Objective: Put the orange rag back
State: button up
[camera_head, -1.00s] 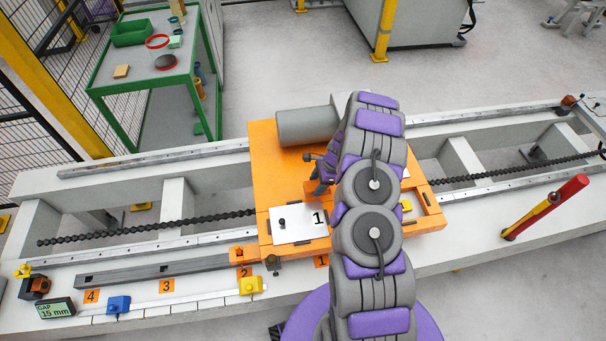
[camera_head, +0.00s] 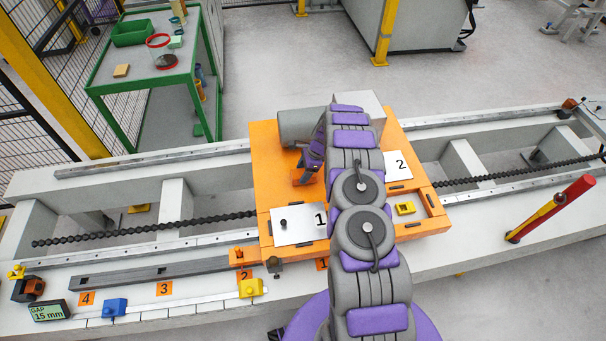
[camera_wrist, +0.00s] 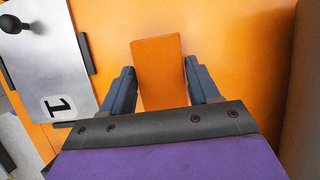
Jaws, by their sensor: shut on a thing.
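The orange rag (camera_wrist: 158,68) shows in the wrist view as a flat-faced, darker orange rectangle between the two fingers. My gripper (camera_wrist: 158,82) is shut on it. In the head view the rag (camera_head: 303,177) is a small orange shape below my gripper (camera_head: 307,166), over the orange carriage (camera_head: 262,150), behind the plate marked 1. I cannot tell whether the rag touches the carriage. My arm hides part of the carriage.
Plate 2 (camera_head: 398,165) and a yellow piece in a recess (camera_head: 405,208) lie right. A green cart (camera_head: 140,72) with a bin stands far left.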

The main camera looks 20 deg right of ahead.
jog(key=shift+f, duration=0.5)
jog(key=shift+d, duration=0.35)
jog(key=o, duration=1.2)
jog(key=shift+a, duration=0.25)
jog(key=shift+d+r, duration=0.1)
jog(key=shift+r, duration=0.05)
